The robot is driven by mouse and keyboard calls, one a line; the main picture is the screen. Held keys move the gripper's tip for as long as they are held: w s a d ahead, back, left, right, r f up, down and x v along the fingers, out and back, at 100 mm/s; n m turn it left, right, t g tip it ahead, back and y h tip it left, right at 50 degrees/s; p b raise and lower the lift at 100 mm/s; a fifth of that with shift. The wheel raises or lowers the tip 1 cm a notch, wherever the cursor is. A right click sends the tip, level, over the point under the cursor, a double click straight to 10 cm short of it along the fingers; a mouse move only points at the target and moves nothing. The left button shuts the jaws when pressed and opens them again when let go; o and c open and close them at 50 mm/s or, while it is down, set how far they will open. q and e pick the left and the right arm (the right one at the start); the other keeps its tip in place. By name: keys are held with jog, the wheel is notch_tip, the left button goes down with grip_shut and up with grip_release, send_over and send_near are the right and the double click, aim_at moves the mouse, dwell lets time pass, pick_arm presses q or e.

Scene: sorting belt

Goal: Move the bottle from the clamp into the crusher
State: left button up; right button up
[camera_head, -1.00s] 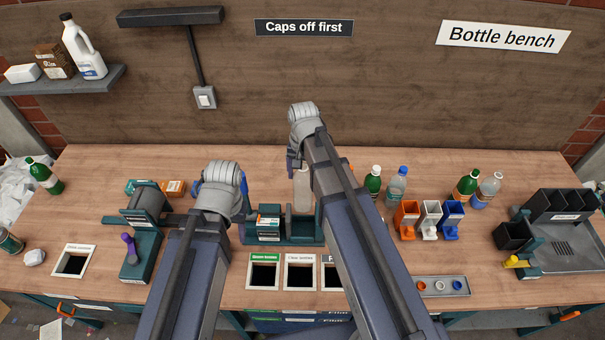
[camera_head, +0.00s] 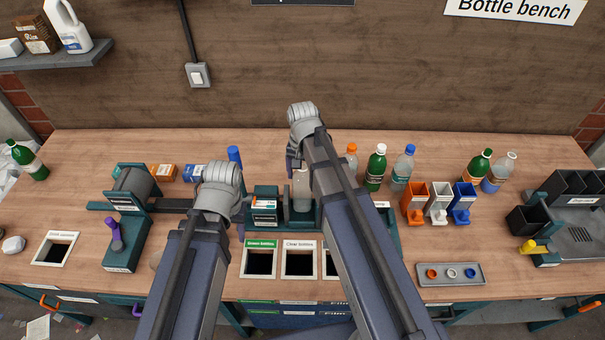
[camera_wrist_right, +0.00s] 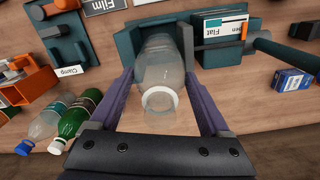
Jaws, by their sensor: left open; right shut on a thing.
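The clear, capless bottle (camera_head: 302,188) stands upright between the dark teal walls of the middle station, which I take for the crusher (camera_head: 268,228). My right gripper (camera_head: 301,172) is shut on it; the right wrist view shows the fingers on both sides of the bottle (camera_wrist_right: 165,72), its open neck towards the camera. The bottle's base is hidden, so I cannot tell whether it rests on the floor there. The clamp (camera_head: 390,222) is mostly behind my right arm; its label (camera_wrist_right: 72,70) shows in the wrist view. My left gripper (camera_head: 236,222) is open and empty at the crusher's left.
A blue-tipped handle (camera_head: 234,157) rises behind my left gripper. Bottles (camera_head: 376,168) and orange, white and blue bins (camera_head: 438,205) stand to the right. Labelled bench openings (camera_head: 299,262) lie in front of the crusher. A teal station with a drum (camera_head: 132,188) stands left.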

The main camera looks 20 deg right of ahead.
jog(key=shift+f+b, duration=2.15)
jog(key=shift+f, duration=0.45)
jog(key=shift+f+b, duration=0.75)
jog(key=shift+f, duration=0.05)
jog(key=o, duration=1.6)
jog(key=shift+c, duration=0.2)
